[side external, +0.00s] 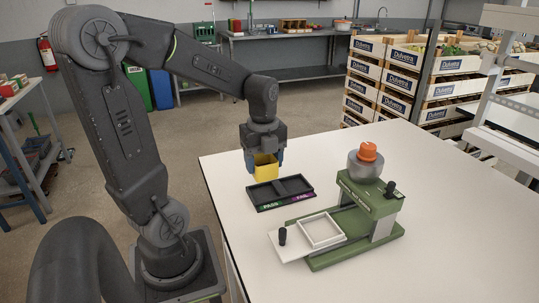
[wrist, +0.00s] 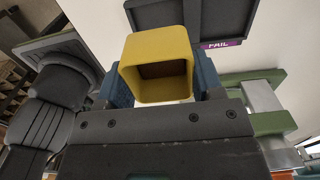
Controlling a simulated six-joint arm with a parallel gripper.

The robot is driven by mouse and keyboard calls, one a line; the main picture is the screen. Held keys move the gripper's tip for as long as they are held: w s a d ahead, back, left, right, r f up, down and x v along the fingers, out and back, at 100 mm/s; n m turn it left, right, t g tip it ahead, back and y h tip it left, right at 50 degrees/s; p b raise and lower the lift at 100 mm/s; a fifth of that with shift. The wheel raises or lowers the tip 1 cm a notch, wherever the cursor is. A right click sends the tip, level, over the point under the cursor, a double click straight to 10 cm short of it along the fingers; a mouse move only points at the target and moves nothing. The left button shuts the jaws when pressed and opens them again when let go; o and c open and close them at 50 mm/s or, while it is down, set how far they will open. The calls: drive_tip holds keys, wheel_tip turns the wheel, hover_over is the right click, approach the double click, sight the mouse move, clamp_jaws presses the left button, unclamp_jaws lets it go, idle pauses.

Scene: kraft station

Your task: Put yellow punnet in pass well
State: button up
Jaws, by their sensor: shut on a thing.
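The yellow punnet (side external: 266,168) is held upright between the blue fingers of my gripper (side external: 264,161), which is shut on it. In the wrist view the punnet (wrist: 128,88) shows its open square rim, and its inside looks empty. The dark two-well tray (side external: 280,205) lies on the white table, with a green pass label at its left and a purple fail label at its right. In the side view the punnet appears just above the tray's back left edge, near the pass well. The tray (wrist: 190,16) shows partly in the wrist view; the punnet hides some of it.
A green press-like fixture (side external: 370,200) with an orange knob (side external: 368,150) stands right of the tray. Its white frame plate (side external: 320,231) reaches out in front of the tray. The table (side external: 450,220) is clear at the far right. Stacked crates (side external: 385,85) stand behind.

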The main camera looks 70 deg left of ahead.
sight(264, 177)
drive_tip(key=shift+f, duration=2.35)
drive_tip(key=shift+f, duration=0.7)
idle(0.4)
drive_tip(key=o, duration=1)
drive_tip(key=shift+r, duration=0.15)
drive_tip(key=shift+r, duration=3.9)
